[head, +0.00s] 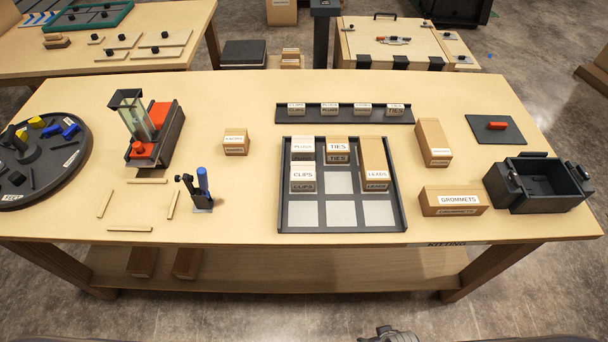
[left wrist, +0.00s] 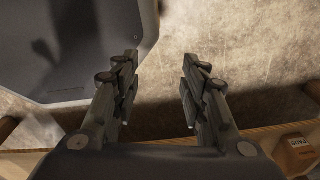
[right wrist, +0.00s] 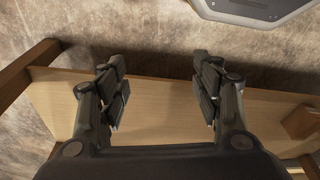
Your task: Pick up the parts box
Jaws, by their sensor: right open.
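No box in view has a readable "parts box" label. A dark open-topped box (head: 540,190) with raised side fittings stands at the table's right end. PLUGS, CLIPS, TIES and LEADS (head: 375,163) boxes sit in the gridded tray (head: 282,215). My left gripper (left wrist: 158,100) is open and empty. My right gripper (right wrist: 160,92) is open and empty, with the wooden lower shelf in its view. Both are away from the tabletop boxes.
The wooden table (head: 235,195) also holds a dark round tray (head: 70,172), a red-and-black fixture (head: 170,135), a blue-handled tool (head: 203,182) and a dark label rail (head: 345,121). Two boxes lie on the lower shelf (head: 310,268). Other tables stand behind.

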